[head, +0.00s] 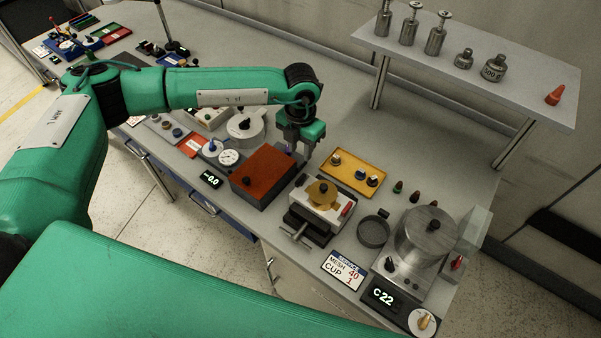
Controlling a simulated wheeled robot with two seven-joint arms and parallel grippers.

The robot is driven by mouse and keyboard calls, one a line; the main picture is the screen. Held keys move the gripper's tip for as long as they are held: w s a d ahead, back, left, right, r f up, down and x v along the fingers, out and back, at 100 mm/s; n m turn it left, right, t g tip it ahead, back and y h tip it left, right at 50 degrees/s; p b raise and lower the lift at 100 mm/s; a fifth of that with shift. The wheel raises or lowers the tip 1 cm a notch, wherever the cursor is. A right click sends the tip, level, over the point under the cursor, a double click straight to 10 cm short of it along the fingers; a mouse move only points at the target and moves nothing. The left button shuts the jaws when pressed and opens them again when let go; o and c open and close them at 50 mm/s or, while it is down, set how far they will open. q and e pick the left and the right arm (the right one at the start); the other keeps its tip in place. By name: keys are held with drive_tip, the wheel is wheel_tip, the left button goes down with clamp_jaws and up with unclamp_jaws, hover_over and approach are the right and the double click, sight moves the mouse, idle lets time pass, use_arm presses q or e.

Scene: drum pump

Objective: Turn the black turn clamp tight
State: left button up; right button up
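My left gripper (301,150) points down just behind the brown-topped box (264,172). Its fingers are small and partly shaded, so I cannot tell whether they are apart or hold anything. Black turn parts show in several places, and I cannot tell for sure which is the turn clamp. A small black handle (390,264) stands at the front left of the metal drum unit (421,238) on the right. A black knob (245,124) sits on the round pale drum (243,135) left of my gripper. My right gripper is not in view.
A vise-like unit with a yellow top (321,193) stands right of the box. A yellow tray (354,174) lies behind it. A raised shelf (470,75) holds metal weights and a red cone. The bench behind my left gripper is clear.

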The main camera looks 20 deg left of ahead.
sight(301, 178)
use_arm(q)
wheel_tip(301, 178, down, 11)
drive_tip(key=p, duration=0.4)
drive_tip(key=shift+r+p, duration=0.1)
drive_tip(key=shift+p, duration=0.2)
drive_tip(key=shift+f, duration=0.55)
clamp_jaws()
